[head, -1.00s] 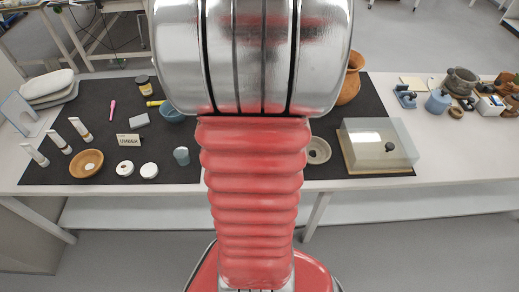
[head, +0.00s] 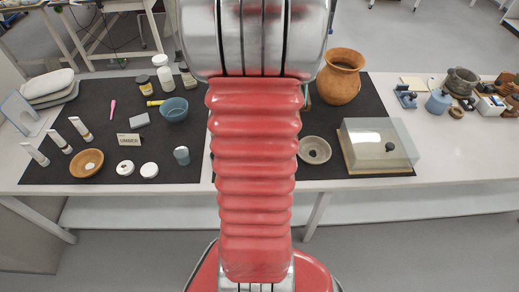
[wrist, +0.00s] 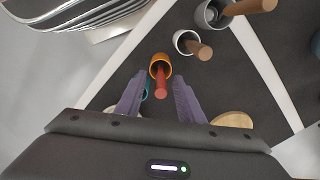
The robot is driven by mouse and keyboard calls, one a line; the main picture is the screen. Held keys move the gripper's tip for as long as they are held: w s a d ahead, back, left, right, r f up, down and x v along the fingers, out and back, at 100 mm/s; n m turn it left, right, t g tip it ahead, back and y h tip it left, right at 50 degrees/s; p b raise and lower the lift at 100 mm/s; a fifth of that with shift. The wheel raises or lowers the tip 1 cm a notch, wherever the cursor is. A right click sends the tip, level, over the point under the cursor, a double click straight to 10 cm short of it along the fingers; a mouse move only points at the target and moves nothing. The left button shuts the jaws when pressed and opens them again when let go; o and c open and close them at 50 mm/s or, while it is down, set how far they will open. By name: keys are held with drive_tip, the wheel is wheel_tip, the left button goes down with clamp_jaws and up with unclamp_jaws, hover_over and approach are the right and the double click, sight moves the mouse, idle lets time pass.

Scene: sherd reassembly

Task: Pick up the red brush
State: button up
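In the wrist view, what looks like the red brush (wrist: 161,82) shows as a red handle standing in a small orange cup (wrist: 160,62). Its lower end is hidden in the cup. My gripper (wrist: 158,80) is open, with its two fingers apart. The red handle appears between them in the picture; I cannot tell how far below it is, and no contact shows. In the head view my own arm covers the middle of the table, and neither the brush nor my gripper is visible.
In the wrist view, a white cup (wrist: 182,38) and a grey cup (wrist: 207,16) hold brown-handled items close by. A terracotta pot (head: 341,78), a clear case (head: 378,143) and a blue bowl (head: 174,110) stand on dark mats in the head view.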

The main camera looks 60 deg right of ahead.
wheel_tip(320, 180, down, 2)
drive_tip(key=shift+f, duration=0.1)
idle(0.5)
clamp_jaws()
